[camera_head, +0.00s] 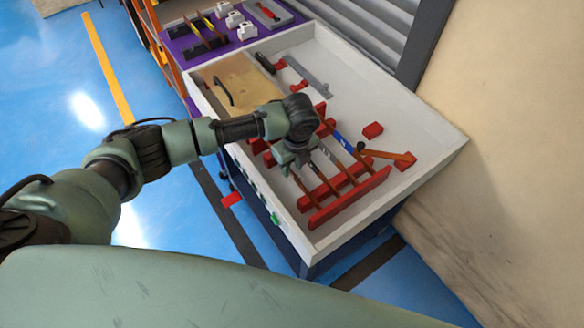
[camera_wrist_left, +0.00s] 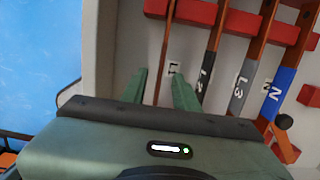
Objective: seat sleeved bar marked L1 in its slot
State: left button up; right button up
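My left gripper (camera_head: 292,163) is over the near side of the white tray, above the red slotted rack (camera_head: 350,202). In the left wrist view its two green fingers (camera_wrist_left: 161,90) are apart, one on each side of a thin brown bar (camera_wrist_left: 164,48). That bar runs up to the red rack piece and shows no readable mark. An L1 label (camera_wrist_left: 174,68) on the tray floor is partly covered by the right finger. I cannot tell whether the bar is fully down in its slot. My right gripper is not in view.
Black L2 (camera_wrist_left: 207,72), grey L3 (camera_wrist_left: 241,78) and blue N (camera_wrist_left: 281,82) bars stand to the right in the rack. An orange handle (camera_head: 388,154) lies beside them. A wooden board (camera_head: 240,78) and grey strip (camera_head: 305,74) lie farther back. The tray's right side is mostly clear.

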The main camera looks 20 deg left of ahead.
pick_arm(q)
jog(key=shift+s+d+r+b, duration=0.15)
jog(key=shift+r+b, duration=0.1)
jog(key=shift+r, duration=1.35)
jog(key=shift+s+d+r+b, duration=0.1)
jog(key=shift+r+b, duration=0.1)
jog(key=shift+r, duration=1.35)
